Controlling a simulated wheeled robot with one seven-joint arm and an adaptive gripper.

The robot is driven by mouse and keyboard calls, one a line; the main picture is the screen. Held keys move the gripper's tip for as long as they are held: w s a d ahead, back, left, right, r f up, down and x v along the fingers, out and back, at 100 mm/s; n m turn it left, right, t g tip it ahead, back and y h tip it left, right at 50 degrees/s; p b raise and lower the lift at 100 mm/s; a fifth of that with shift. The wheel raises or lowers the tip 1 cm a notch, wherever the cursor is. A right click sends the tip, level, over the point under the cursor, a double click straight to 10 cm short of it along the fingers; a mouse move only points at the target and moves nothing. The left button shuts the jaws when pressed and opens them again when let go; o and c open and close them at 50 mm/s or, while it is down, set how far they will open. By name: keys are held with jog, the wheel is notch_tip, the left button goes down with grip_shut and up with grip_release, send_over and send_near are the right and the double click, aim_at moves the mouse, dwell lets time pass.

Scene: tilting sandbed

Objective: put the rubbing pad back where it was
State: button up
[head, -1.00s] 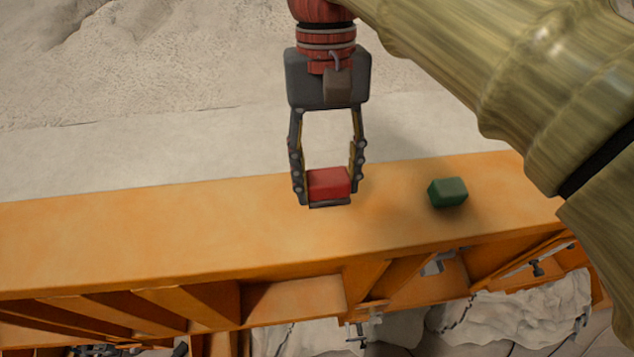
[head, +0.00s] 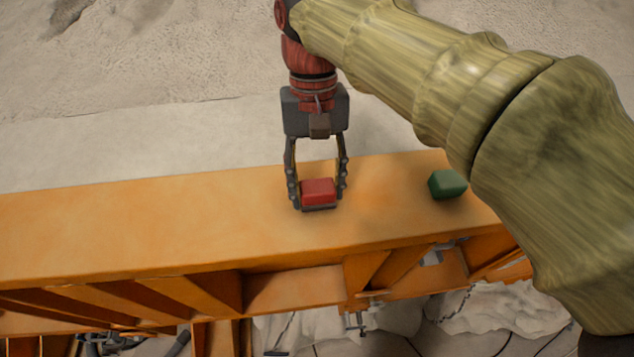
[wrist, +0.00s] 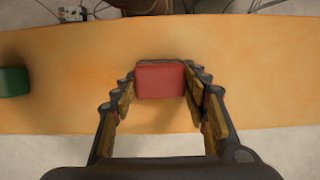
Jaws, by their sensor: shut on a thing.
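A red block (head: 318,190), which I take to be the rubbing pad, is held between the fingertips of my gripper (head: 318,194). A dark strip shows along its lower edge in the head view. It sits level over the flat top of the orange beam (head: 130,225); whether it touches the beam I cannot tell. In the wrist view the red block (wrist: 160,82) lies between the fingertips of my gripper (wrist: 160,86), over the beam (wrist: 260,75). The fingers point down and cover its sides.
A green block (head: 447,184) rests on the beam to the right of my gripper; it shows at the left edge in the wrist view (wrist: 13,82). Pale sand (head: 180,90) lies behind the beam. Orange braces and metal clamps are below its front edge. The beam's left part is clear.

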jog(key=shift+f, duration=0.15)
jog(key=o, duration=1)
notch_tip(320, 180, up, 12)
jog(key=w, duration=0.2)
jog(key=shift+a, duration=0.25)
